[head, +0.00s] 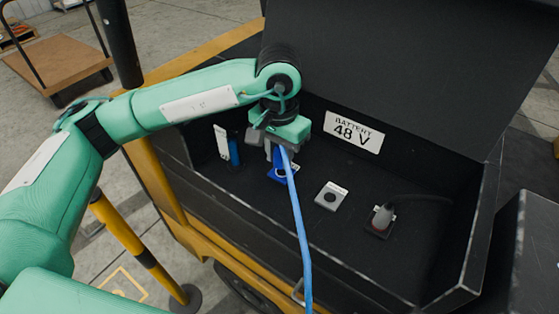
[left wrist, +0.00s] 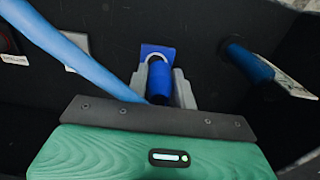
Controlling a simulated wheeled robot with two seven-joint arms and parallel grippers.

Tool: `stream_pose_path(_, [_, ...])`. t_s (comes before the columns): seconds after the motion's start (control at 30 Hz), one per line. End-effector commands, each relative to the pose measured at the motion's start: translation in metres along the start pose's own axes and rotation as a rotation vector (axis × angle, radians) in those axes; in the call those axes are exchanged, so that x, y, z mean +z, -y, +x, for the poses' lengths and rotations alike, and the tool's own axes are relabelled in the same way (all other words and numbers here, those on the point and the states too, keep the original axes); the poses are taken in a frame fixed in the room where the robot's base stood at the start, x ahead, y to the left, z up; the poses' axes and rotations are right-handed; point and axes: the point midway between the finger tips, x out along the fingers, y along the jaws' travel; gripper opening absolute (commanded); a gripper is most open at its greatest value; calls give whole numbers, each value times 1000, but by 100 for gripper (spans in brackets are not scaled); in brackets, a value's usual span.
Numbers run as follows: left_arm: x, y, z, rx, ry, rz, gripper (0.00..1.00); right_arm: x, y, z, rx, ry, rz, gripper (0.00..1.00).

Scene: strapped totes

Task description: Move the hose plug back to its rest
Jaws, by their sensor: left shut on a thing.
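My left gripper (head: 277,152) is shut on the blue hose plug, low inside the black compartment; the plug (left wrist: 159,82) shows between the grey fingers in the left wrist view. A light-blue hose (head: 300,225) runs from the gripper toward the bottom of the head view. The blue plate (head: 284,176) is right at the fingertips; in the left wrist view the plate (left wrist: 157,50) has a pale ring at the plug's far end. I cannot tell whether the plug is inside that ring or just in front of it. My right gripper is not in view.
A blue cylinder (head: 235,151) by a white plate (head: 221,141) stands left of the gripper. A pale plate with a dark hole (head: 331,196) and a dark cabled plug (head: 381,219) sit to the right. The open lid (head: 410,60) and black walls enclose the compartment.

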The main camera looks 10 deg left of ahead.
Motion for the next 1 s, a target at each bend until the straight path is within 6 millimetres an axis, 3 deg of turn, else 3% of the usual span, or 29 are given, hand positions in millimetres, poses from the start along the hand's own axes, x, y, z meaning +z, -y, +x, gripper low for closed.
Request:
stream_pose_path(0.03, [0,0,4,0,-1,0,0,-2,4,6,-5,-2,2,0])
stream_pose_path(1.0, [0,0,-34,0,-1,0,0,-3,5,0,-6,-4,2,0])
